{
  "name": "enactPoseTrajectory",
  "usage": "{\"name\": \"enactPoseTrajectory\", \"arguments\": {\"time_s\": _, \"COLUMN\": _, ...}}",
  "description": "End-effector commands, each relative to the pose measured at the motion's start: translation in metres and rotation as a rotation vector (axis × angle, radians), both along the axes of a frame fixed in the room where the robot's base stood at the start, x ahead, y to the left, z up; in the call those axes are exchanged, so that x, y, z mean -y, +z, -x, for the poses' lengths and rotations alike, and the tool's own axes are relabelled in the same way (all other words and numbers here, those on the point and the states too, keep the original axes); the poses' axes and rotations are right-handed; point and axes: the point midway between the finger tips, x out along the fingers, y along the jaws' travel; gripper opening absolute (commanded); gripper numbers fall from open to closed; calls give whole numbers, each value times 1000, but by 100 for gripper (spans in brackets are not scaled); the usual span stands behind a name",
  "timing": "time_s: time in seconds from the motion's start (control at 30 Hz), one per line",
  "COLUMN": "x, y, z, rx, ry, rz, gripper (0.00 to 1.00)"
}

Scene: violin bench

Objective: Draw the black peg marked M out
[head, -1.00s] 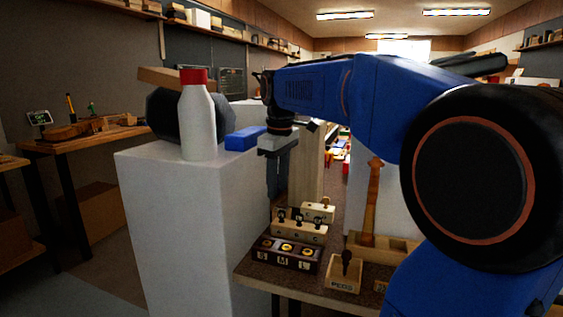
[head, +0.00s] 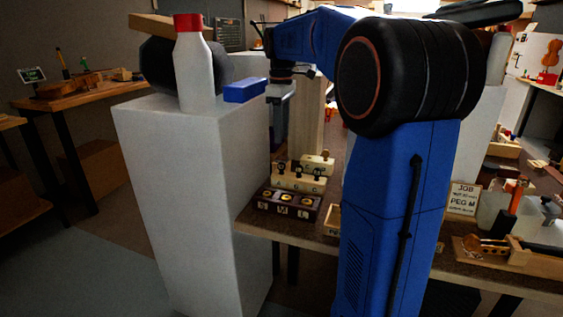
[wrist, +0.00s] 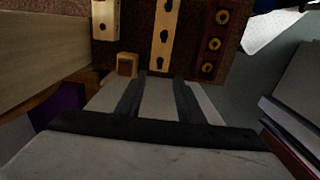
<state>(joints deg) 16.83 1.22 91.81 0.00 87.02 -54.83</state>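Three black pegs stand in a row in a pale wooden block (head: 299,183); the middle peg (head: 298,171) shows no readable letter, so I cannot confirm the M. The pale block (wrist: 153,49) and its middle peg (wrist: 164,36) also show in the wrist view. A dark block (head: 272,207) with three gold-ringed holes and small letters on its front stands nearer; it is at right in the wrist view (wrist: 203,55). My gripper (wrist: 158,80) is open, its two dark fingers apart with nothing between. In the head view my gripper (head: 280,140) hangs behind the white pillar's edge, above the blocks.
A white pillar (head: 190,200) stands left of the bench, bearing a red-capped bottle (head: 194,70) and a blue box (head: 245,91). Another pale block (head: 318,165) is behind the pegs. A sign reading PEG M (head: 463,198) stands right. My arm hides the bench's middle.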

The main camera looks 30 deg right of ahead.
Motion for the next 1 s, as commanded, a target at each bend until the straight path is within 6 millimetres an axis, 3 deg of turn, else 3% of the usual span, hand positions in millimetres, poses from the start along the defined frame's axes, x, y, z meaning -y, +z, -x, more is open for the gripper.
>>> {"name": "enactPoseTrajectory", "arguments": {"time_s": 0.6, "x": 0, "y": -96, "z": 0, "rx": -2, "ry": 0, "rz": -1, "gripper": 34}}
{"name": "enactPoseTrajectory", "arguments": {"time_s": 1.0, "x": 0, "y": -116, "z": 0, "rx": 1, "ry": -1, "rz": 0, "gripper": 34}}
